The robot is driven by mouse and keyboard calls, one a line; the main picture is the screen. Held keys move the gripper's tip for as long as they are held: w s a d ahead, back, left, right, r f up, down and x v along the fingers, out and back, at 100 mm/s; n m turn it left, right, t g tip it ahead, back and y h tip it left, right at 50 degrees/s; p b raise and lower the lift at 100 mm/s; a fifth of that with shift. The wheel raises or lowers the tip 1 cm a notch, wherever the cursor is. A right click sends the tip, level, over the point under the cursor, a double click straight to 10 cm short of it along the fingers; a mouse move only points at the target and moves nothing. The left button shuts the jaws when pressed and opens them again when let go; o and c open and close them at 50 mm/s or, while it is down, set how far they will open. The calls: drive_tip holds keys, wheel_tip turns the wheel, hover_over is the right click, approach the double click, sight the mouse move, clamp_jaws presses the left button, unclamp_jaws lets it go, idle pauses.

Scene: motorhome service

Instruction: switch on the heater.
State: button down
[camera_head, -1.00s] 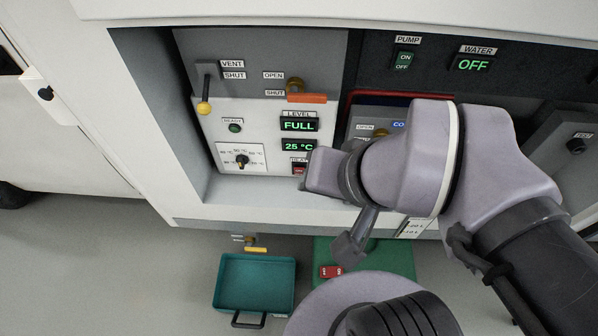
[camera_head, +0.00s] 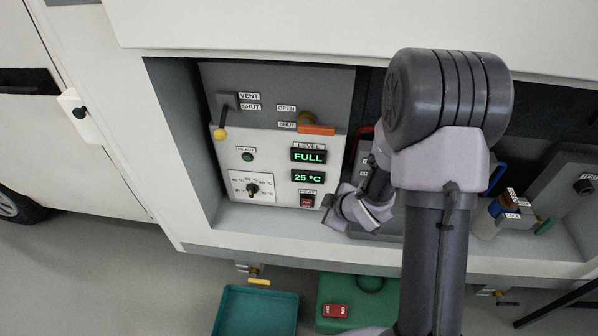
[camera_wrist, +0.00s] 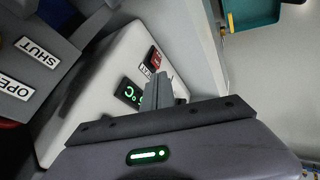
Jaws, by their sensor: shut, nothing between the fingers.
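The white heater panel (camera_head: 228,171) is in the left part of the open service bay. Its small red rocker switch (camera_head: 307,201), labelled HEAT, sits at the lower right under the 25 °C display (camera_head: 308,176). The red switch also shows in the wrist view (camera_wrist: 155,60). A dial (camera_head: 253,189) with temperature marks is left of it, and a dark green READY lamp (camera_head: 248,156) is above the dial. My gripper (camera_head: 328,202) is shut and empty, just right of the switch. In the wrist view the fingertips (camera_wrist: 158,80) appear close to the switch; I cannot tell whether they touch.
Above are a yellow-knobbed vent lever (camera_head: 220,132) and an orange valve handle (camera_head: 317,129); the level display (camera_head: 309,156) reads FULL. My arm covers much of the bay's middle. A teal tray (camera_head: 257,310) and a green container (camera_head: 334,296) are below, by a yellow-handled drain valve (camera_head: 259,281).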

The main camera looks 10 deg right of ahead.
sight(307, 204)
drive_tip(key=f, duration=0.1)
drive_tip(key=a+f+n, duration=0.1)
drive_tip(key=f+y, duration=0.1)
drive_tip(key=shift+s+a+f, duration=0.25)
drive_tip(key=shift+s+a, duration=0.1)
drive_tip(key=shift+s, duration=0.05)
drive_tip(key=shift+f, duration=0.1)
drive_tip(key=b+x, duration=0.4)
drive_tip(key=x, duration=0.5)
drive_tip(key=shift+w+a+f, duration=0.1)
drive_tip(key=shift+w+f, duration=0.05)
drive_tip(key=shift+f, duration=0.2)
drive_tip(key=w, duration=0.2)
drive_tip(key=w+d+b, duration=0.1)
drive_tip(key=shift+w+r, duration=0.15)
drive_tip(key=shift+r, duration=0.15)
drive_tip(key=shift+w+d+r, duration=0.1)
drive_tip(key=shift+w, duration=0.25)
